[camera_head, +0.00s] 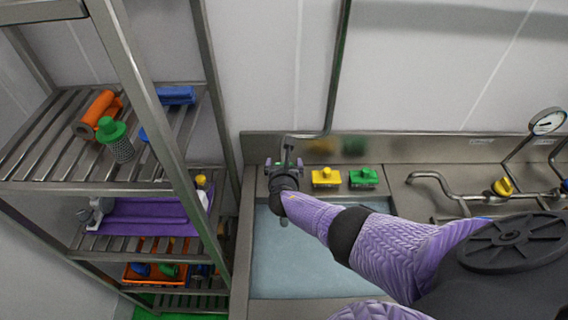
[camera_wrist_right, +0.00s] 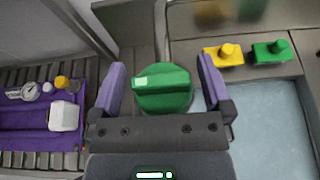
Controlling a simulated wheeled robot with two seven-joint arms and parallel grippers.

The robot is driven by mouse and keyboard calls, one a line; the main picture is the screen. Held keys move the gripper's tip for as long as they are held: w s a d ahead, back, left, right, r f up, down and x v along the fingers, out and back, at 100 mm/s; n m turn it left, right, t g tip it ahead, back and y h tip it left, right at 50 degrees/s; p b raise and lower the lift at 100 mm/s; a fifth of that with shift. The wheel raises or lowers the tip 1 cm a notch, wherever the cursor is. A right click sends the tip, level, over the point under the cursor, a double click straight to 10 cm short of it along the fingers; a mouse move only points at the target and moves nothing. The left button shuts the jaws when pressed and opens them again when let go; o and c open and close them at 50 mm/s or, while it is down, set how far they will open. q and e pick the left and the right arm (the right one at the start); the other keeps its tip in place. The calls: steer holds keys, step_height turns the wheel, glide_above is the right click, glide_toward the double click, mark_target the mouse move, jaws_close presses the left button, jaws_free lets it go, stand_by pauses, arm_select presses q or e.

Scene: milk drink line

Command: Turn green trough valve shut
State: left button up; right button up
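The green trough valve (camera_wrist_right: 165,92) shows in the right wrist view as a round knob with a raised grip bar and a pale mark at the left end of the bar. My right gripper (camera_wrist_right: 161,84) is open, with one purple finger on each side of the knob. A narrow gap shows beside each finger, so I see no firm grip. In the head view my right gripper (camera_head: 284,163) is at the back left corner of the trough (camera_head: 262,283), and it hides the valve. My left gripper is not in view.
A yellow block (camera_head: 326,177) and a green block (camera_head: 363,178) sit on the trough's back ledge, right of the gripper. Further right are a pipe with a yellow knob (camera_head: 503,187) and a gauge (camera_head: 547,121). A metal shelf rack (camera_head: 150,95) stands close on the left.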

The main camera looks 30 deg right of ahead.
steer(key=shift+s+a+r+p, duration=0.15)
steer(key=shift+s+r+p, duration=0.05)
steer(key=shift+p, duration=0.15)
steer(key=p+v, duration=0.6)
steer(key=v, duration=0.3)
steer(key=shift+s+a, duration=0.1)
steer(key=shift+s, duration=0.05)
